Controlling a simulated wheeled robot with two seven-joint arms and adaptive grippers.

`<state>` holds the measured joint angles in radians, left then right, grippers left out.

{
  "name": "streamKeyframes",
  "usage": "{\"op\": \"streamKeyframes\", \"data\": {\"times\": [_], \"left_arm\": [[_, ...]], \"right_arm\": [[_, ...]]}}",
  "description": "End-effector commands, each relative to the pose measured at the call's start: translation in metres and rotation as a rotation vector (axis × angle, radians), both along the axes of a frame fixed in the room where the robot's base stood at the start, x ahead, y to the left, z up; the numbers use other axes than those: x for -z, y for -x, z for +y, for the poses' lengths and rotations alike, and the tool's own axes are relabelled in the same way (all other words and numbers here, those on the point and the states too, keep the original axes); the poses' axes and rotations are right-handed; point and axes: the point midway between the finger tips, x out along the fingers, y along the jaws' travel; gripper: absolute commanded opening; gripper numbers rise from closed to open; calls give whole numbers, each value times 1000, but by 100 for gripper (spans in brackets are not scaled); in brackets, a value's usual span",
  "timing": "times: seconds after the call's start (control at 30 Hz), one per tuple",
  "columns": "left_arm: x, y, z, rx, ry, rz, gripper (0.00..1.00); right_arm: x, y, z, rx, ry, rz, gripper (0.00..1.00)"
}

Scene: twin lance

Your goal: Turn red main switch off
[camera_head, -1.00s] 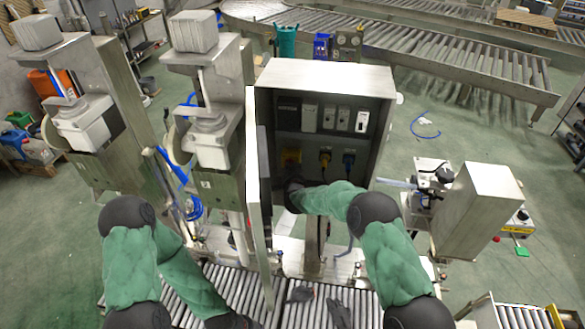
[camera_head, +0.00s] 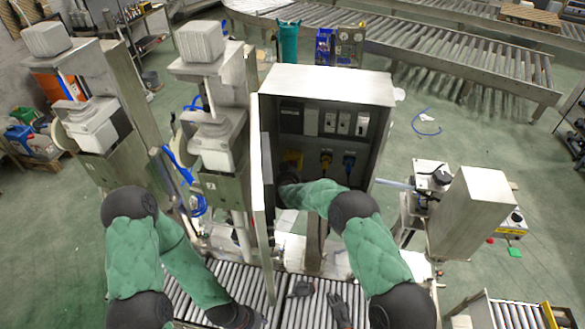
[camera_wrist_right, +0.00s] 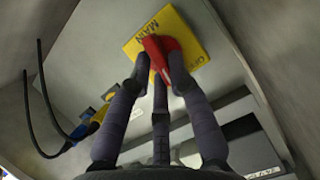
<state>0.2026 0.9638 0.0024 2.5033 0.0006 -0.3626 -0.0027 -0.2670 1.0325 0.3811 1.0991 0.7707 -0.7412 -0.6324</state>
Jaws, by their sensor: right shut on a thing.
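The red main switch (camera_wrist_right: 166,58) sits on a yellow plate (camera_wrist_right: 192,36) marked "MAIN" in the right wrist view. My right gripper (camera_wrist_right: 160,78) is shut on the switch's red handle, with fingers on both sides of it. In the head view my right gripper (camera_head: 289,177) reaches into the open grey cabinet (camera_head: 330,80), low on its left side.
The cabinet's open door (camera_head: 257,165) stands close to the left of my right gripper. Yellow and blue connectors (camera_head: 348,160) are to the right of the plate. Dark glove-like shapes (camera_head: 338,306) lie on the rollers below. A metal box (camera_head: 478,212) stands at the right.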

Motion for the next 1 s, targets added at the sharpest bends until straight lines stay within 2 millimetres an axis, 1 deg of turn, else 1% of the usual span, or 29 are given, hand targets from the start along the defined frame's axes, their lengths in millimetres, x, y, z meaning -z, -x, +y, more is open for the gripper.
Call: {"op": "streamKeyframes", "data": {"times": [0.03,0.3,0.33,0.4,0.6,0.87,1.0], "left_arm": [[0,0,0,0,0,0,40],[1,0,0,0,0,0,40],[1,0,0,0,0,0,40],[1,0,0,0,0,0,40],[0,0,0,0,0,0,40],[1,0,0,0,0,0,40],[5,0,0,0,0,0,40]], "right_arm": [[12,6,4,-9,4,20,0],[13,6,3,-9,2,23,0],[13,6,3,-9,2,23,28],[12,6,3,-8,3,21,44],[6,3,1,-4,1,11,44],[4,2,0,-2,-1,6,44],[4,1,-1,-1,-31,-2,44]]}}
